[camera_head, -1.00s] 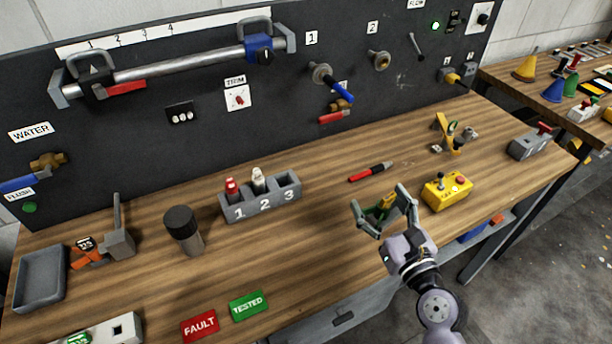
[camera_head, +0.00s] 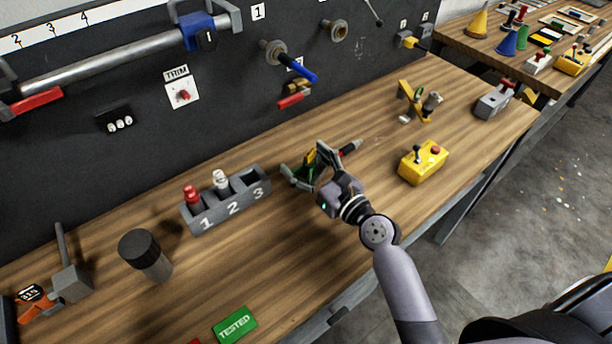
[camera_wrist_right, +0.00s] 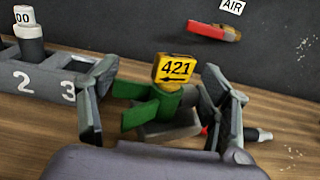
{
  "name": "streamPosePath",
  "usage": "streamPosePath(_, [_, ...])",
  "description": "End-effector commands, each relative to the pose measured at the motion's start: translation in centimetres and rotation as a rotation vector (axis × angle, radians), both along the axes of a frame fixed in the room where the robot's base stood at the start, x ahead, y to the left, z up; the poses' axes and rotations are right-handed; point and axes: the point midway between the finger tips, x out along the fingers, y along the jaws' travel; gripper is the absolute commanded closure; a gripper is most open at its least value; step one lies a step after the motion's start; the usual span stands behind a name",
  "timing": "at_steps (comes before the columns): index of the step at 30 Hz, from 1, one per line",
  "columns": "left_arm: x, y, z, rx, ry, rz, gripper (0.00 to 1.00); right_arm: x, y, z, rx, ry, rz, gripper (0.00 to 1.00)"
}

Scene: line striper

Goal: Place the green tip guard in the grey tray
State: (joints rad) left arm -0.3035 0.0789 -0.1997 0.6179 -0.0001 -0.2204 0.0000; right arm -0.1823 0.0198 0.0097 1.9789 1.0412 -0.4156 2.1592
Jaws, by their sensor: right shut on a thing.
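The green tip guard (camera_wrist_right: 150,107), a green piece with a yellow tag reading 421, is between the fingers of my right gripper (camera_head: 312,170). In the right wrist view my right gripper (camera_wrist_right: 165,115) is shut on it, with a finger on each side. It appears held above the bench, near the right end of the numbered holder. Only a sliver of the grey tray (camera_head: 6,322) shows at the lower left edge of the head view. My left gripper is not in view.
The grey numbered holder (camera_head: 228,206) holds a red and a white item. A dark-capped cylinder (camera_head: 146,255) and an orange tagged piece (camera_head: 37,304) by a grey stand lie further left. A yellow control box (camera_head: 423,162) stands right.

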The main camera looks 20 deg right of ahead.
Motion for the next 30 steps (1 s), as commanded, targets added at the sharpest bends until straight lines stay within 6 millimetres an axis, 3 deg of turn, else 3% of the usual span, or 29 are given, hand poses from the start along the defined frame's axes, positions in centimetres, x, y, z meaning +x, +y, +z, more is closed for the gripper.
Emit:
streamPosePath(8, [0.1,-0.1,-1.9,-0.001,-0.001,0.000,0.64,0.0,-0.1,-3.5,-0.001,-0.001,-0.001,0.72])
streamPosePath(20, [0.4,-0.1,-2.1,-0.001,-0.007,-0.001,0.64,0.0,0.0,-3.9,0.001,-0.002,-0.002,0.72])
streamPosePath(21, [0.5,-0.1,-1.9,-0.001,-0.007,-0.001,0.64,0.0,0.0,-3.9,0.001,0.001,-0.001,0.26])
streamPosePath(30, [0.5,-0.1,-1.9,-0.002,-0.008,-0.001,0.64,0.0,0.0,-3.9,0.001,0.001,-0.001,0.09])
